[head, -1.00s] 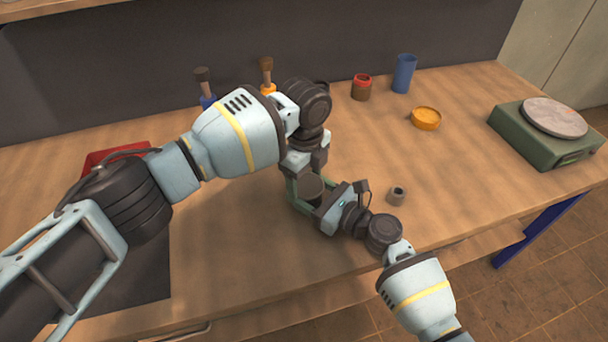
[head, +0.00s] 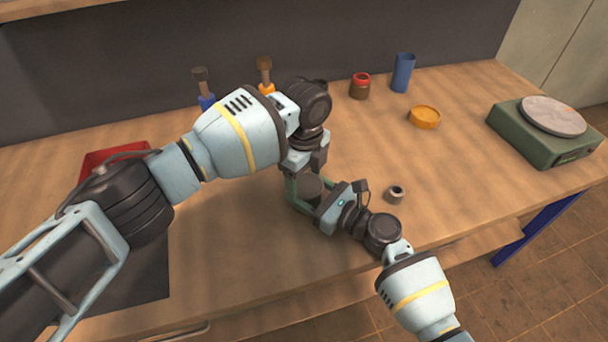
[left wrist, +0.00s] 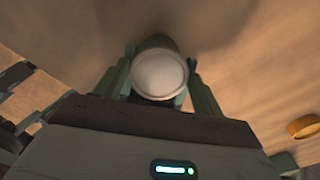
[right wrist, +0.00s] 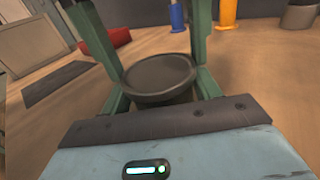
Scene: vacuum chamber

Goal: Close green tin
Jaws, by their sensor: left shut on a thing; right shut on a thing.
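A dark round piece that I take for the green tin (head: 309,187) is between my two grippers near the front middle of the table. Its colour looks dark grey rather than green. My left gripper (head: 300,178) reaches down from above and is shut on it; the left wrist view shows a pale round face (left wrist: 160,75) between green fingers. My right gripper (head: 305,196) comes from the front right and is shut on it low down. The right wrist view shows its dark round top (right wrist: 160,76). Whether lid and body fully meet is hidden.
A small grey cup (head: 396,193) stands just right of the grippers. Behind are an orange round dish (head: 425,117), a red-topped jar (head: 360,86) and a blue cup (head: 403,73). A green scale (head: 540,136) is far right, a red tray (head: 112,155) left. The right-middle table is mostly clear.

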